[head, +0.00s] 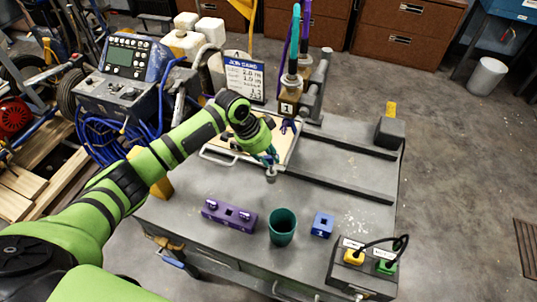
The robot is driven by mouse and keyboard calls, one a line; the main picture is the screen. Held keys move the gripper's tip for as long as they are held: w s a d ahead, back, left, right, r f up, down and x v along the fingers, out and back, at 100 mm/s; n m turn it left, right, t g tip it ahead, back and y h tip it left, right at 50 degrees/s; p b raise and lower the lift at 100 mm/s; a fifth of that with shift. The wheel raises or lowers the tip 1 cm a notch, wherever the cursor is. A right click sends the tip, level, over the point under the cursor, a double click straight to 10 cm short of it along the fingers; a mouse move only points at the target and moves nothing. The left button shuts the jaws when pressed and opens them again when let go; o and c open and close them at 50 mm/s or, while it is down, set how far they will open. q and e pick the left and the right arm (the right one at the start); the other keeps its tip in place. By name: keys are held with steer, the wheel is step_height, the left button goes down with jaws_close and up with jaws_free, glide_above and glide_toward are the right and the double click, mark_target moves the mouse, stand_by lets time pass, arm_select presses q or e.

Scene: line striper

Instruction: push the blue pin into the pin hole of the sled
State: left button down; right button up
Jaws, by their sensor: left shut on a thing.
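My left gripper (268,157) reaches over the grey cart top from the left, pointing down. It is shut on a small piece that looks like the blue pin, with a grey lower end (271,174) showing below the fingers; the fingers hide most of it. The piece appears held above the cart top. Behind the gripper stands a beige block (289,104) marked 1, with grey fittings and green and purple hoses; it may be part of the sled. I cannot make out a pin hole. My right gripper is not in view.
Dark rails (335,184) cross the top to the right. A sign (243,78) stands behind.

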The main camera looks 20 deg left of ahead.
arm_select(q)
steer(key=shift+f+b, duration=0.8)
steer(key=shift+f, duration=1.15)
stand_by(1.0)
steer(key=c, duration=1)
jaws_free()
steer(key=shift+f, duration=0.1)
steer(key=shift+o, duration=0.4)
steer(key=shift+o, duration=1.2)
steer(key=p+v, duration=0.7)
steer(key=shift+p, duration=0.3)
